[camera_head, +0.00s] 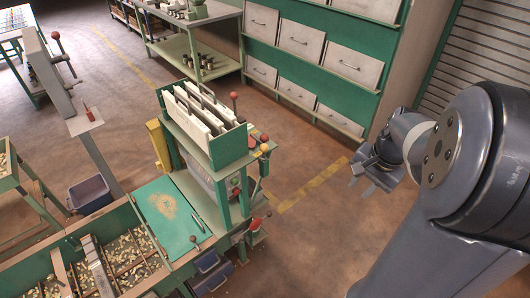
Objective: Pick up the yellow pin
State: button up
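My gripper (362,186) hangs over the brown floor at the right of the head view. Its two fingers point down and left, look apart, and hold nothing that I can see. A small yellow round-ended piece (264,148) sticks out at the right side of the green machine (222,150), among red knobs. It is too small to tell whether it is the yellow pin. No other clear yellow pin shows. My gripper is to the right of this piece and well apart from it.
A hopper bench with nut-filled compartments (130,252) and a green panel (172,214) stands at the lower left. Blue bins (210,272) sit under it. A green cabinet with pale drawers (300,38) stands behind. The floor between machine and gripper is clear.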

aim_at(264, 148)
jog(key=i+l+u, duration=0.25)
jog(key=i+l, duration=0.7)
jog(key=u, duration=1.45)
